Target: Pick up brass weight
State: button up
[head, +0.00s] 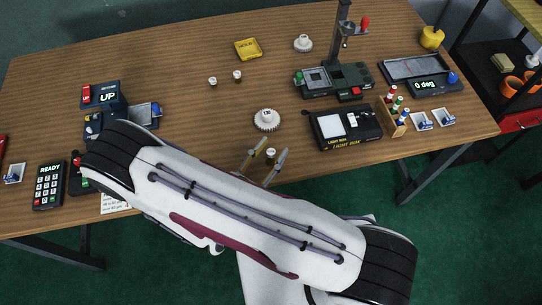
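My gripper (275,147) reaches over the front part of the wooden table, its two fingers apart. A small object with a pale top and brownish body (270,154) shows between the fingers. A gap seems to remain beside it, and its lower part is partly hidden. Two similar small pieces stand farther back, one on the left (212,81) and one on the right (237,75). A yellow rounded object with a knob (432,37) stands at the back right. I cannot tell for certain which of these is the brass weight.
A white gear-like disc (266,120) lies just behind my gripper. The light box (345,128) and a rack of coloured vials (393,114) stand to the right. A stand device (335,80) and yellow tray (248,49) are behind.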

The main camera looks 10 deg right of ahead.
aim_at(270, 152)
dwell(0.4)
grip_shut()
jog(key=shift+r, duration=0.1)
jog(key=shift+r, duration=4.9)
